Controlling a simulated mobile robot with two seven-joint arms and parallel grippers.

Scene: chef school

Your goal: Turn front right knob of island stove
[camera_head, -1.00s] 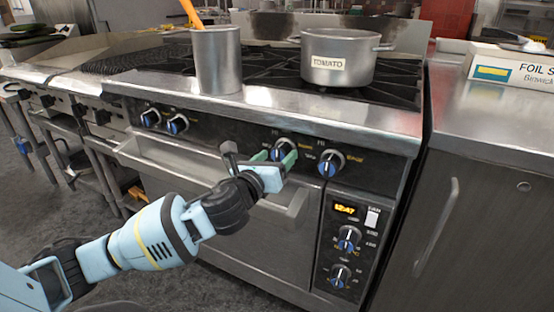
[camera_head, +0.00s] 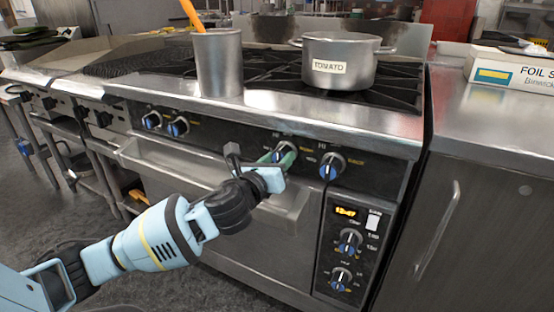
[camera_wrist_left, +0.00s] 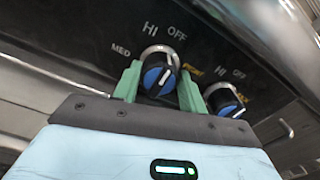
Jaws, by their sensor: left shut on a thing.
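The island stove front (camera_head: 225,143) carries a row of black knobs with blue faces. My left gripper (camera_head: 276,158) has its green fingers on either side of the second knob from the right in this row, shut on it. In the left wrist view this knob (camera_wrist_left: 157,80) sits between the fingertips, its white pointer line near upright, with HI, OFF and MED printed around it. The rightmost knob of the row (camera_head: 331,165) is just right of the gripper, free; it also shows in the left wrist view (camera_wrist_left: 224,98). My right gripper is out of view.
A steel pot labelled TOMATO (camera_head: 338,66) and a tall steel container (camera_head: 218,68) stand on the stove. Lower oven knobs (camera_head: 349,241) sit at the right.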

